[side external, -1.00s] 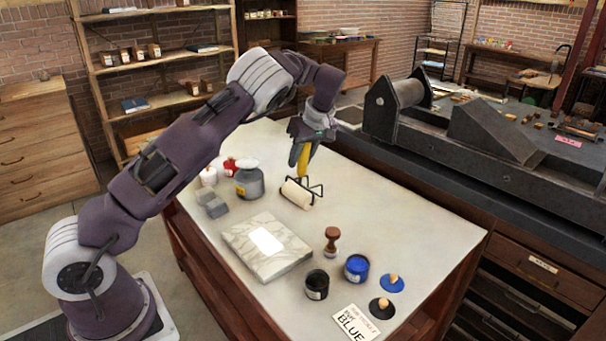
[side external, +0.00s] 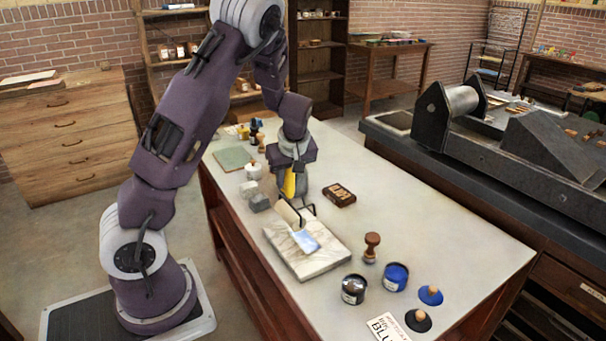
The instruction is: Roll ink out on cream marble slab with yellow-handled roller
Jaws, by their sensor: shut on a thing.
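My gripper (side external: 291,168) is shut on the yellow handle (side external: 289,184) of the roller and points down. The roller's cream cylinder (side external: 288,212) is at the far edge of the cream marble slab (side external: 318,262); I cannot tell whether it touches. A pale blue and white patch (side external: 305,241) shows on the slab's top; whether it is ink or glare is unclear. An open blue ink pot (side external: 396,277) and an open dark pot (side external: 354,290) stand to the right of the slab. A card (side external: 390,328) at the front edge reads "BLUE", with its upper lines partly unreadable.
A wooden-handled tool (side external: 371,247) stands between slab and pots. The blue lid (side external: 430,295) and black lid (side external: 418,320) lie at the right. Grey blocks (side external: 259,203) and a white jar (side external: 253,172) are left of my gripper. A brown box (side external: 339,194) lies behind the slab.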

